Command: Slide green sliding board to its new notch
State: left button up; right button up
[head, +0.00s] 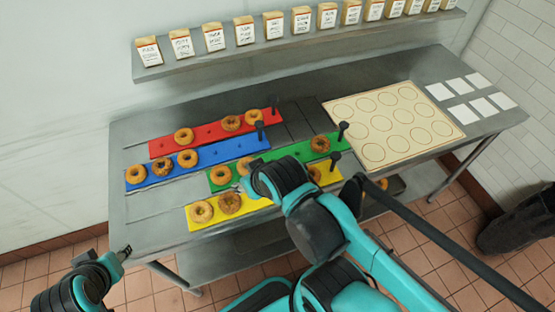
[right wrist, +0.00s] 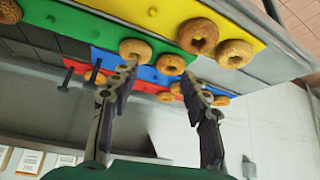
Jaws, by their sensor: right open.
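The green sliding board (head: 222,183) lies on the metal table between the blue board (head: 200,166) and the yellow board (head: 196,223). It carries bagels, including one at its left end (head: 220,175) and one at its right (head: 320,144). A dark upright peg (head: 342,131) stands at its right end. My right gripper (head: 238,187) is over the green board's left part, partly hidden by my arm. In the right wrist view the right gripper (right wrist: 159,72) is open, its fingers apart near the green board (right wrist: 75,22). My left gripper (head: 124,252) is off the table's front-left corner; its jaw state is unclear.
The red board (head: 205,136) with bagels lies behind the blue one. More dark pegs (head: 274,103) stand at the boards' right ends. A pale mat with circles (head: 390,125) and white cards (head: 480,106) lie at right. A shelf (head: 300,38) holds packets above.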

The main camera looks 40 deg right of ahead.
dwell(0.4)
notch_tip(320, 180, up, 4)
jog(key=r+m+g+p, duration=0.1)
jog(key=m+g+p, duration=0.2)
jog(key=p, duration=0.4)
send_over(345, 125)
jog(key=s, duration=0.3)
jog(key=shift+h, duration=0.4)
jog(key=b+x, duration=0.5)
jog(key=x, duration=0.2)
jog(key=b+x, duration=0.3)
jog(key=x, duration=0.1)
jog(key=shift+s+a+f+b, duration=0.2)
jog(key=shift+a+b, duration=0.1)
jog(key=shift+b, duration=0.05)
